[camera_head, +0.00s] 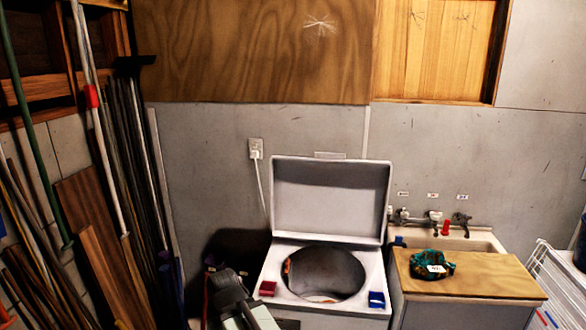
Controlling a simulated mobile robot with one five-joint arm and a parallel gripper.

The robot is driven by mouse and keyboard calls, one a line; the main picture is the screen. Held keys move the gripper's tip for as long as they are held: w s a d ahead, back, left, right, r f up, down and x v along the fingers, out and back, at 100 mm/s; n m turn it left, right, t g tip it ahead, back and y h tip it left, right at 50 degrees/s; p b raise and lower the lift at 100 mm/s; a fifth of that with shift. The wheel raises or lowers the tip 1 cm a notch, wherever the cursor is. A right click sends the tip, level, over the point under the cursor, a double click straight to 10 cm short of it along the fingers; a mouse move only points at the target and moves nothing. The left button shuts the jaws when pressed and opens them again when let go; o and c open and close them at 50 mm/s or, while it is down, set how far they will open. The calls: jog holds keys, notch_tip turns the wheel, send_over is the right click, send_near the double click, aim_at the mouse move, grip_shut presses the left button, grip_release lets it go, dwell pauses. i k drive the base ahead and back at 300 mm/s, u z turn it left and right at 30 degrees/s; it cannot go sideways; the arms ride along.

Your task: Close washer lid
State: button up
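The white washer (283,252) stands against the back wall, centre of the view. Its lid (330,200) is open, raised upright behind the round drum opening (328,275). A little orange or red shows at the left inside the drum. My gripper (228,285), or the end of my arm, is a dark and pale shape at the bottom, left of the washer's front corner. It looks apart from the lid. Its fingers cannot be made out.
A red object (267,288) and a blue object (376,299) sit on the washer's front corners. Right of it are a sink and a wooden board (480,278) bearing a green cloth-like item (432,265). A white rack (555,275) stands far right. Poles and planks lean at left.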

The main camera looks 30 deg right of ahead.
aim_at(333, 197)
jog(key=u, duration=0.05)
jog(key=i, duration=1.45)
jog(key=z, duration=0.3)
jog(key=k, duration=0.8)
jog(key=z, duration=0.25)
jog(key=i, duration=0.85)
jog(key=u, duration=0.1)
